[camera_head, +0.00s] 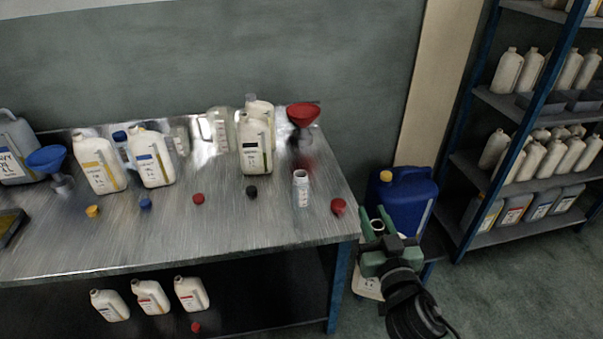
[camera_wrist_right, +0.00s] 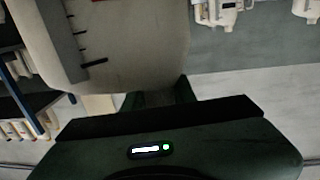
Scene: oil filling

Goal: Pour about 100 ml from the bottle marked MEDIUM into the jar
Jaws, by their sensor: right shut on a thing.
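My right gripper (camera_head: 378,250) is shut on a cream bottle (camera_head: 368,285), off the table's right end. The bottle looks roughly upright and the gripper hides much of it; a round mouth shows above the fingers. In the right wrist view the bottle (camera_wrist_right: 135,45) fills the upper left, with a grey strip bearing tick marks. I cannot read its label, so I cannot tell if it is the one marked MEDIUM. A small clear jar (camera_head: 301,190) stands upright near the table's right end, apart from the gripper. My left gripper is not in view.
The metal table (camera_head: 235,222) holds several cream bottles at the back, a red funnel (camera_head: 303,114), a blue funnel (camera_head: 46,158) and loose caps. A red cap (camera_head: 338,206) lies right of the jar. A blue canister (camera_head: 404,198) stands behind my gripper; shelves (camera_head: 500,107) stand at right.

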